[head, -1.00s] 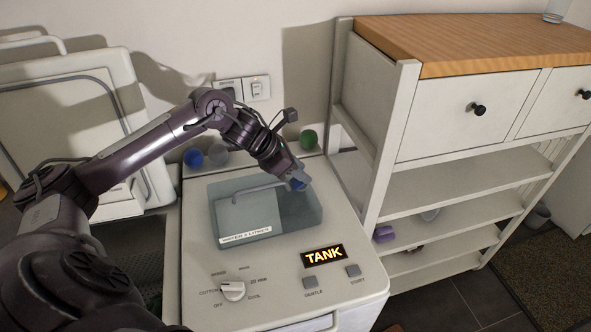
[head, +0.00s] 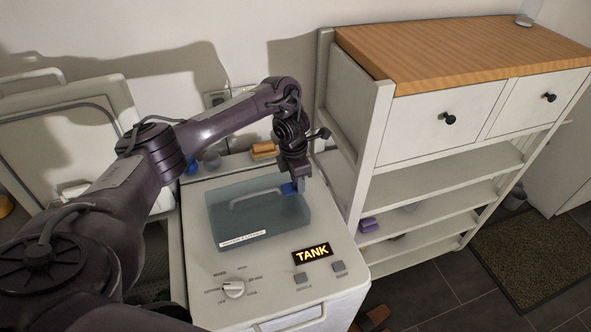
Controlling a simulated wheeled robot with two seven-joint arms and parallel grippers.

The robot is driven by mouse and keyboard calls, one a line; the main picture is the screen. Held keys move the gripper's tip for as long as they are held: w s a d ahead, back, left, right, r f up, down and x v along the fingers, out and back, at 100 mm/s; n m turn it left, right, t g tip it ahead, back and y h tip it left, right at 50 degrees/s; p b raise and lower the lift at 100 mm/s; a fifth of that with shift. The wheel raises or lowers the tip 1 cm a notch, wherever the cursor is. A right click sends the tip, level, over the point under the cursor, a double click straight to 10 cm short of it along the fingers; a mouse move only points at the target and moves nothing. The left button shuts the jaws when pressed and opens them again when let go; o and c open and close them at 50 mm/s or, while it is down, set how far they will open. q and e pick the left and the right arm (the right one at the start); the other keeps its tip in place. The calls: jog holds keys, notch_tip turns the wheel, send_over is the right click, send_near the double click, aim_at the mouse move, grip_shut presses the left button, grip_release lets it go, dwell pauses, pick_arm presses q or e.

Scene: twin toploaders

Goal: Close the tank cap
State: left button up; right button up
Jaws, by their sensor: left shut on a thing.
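The tank (head: 232,205) is a grey-blue translucent box with a handle and a white label, set in the top of the white machine (head: 200,258). A small blue piece, seemingly the tank cap (head: 288,189), is at the tank's back right corner. My left gripper (head: 294,189) reaches down there from above and is shut on the blue piece. The fingers partly hide it, so I cannot tell whether it is seated or tilted. My right gripper is not in view.
A blue ball (head: 191,167), a grey ball (head: 212,159) and an orange block (head: 263,150) lie along the back. A white shelf unit (head: 352,110) stands close on the right.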

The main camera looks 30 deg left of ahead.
pick_arm(q)
jog(key=shift+f+p, duration=0.1)
jog(key=shift+p, duration=0.2)
jog(key=o, duration=0.6)
jog(key=shift+f, duration=0.1)
jog(key=shift+o, duration=0.2)
jog(key=shift+s+a+r+p, duration=0.1)
jog(key=shift+r+p, duration=1.15)
jog(key=shift+r, duration=2.65)
jog(key=shift+f+g, duration=0.1)
jog(key=shift+g, duration=0.2)
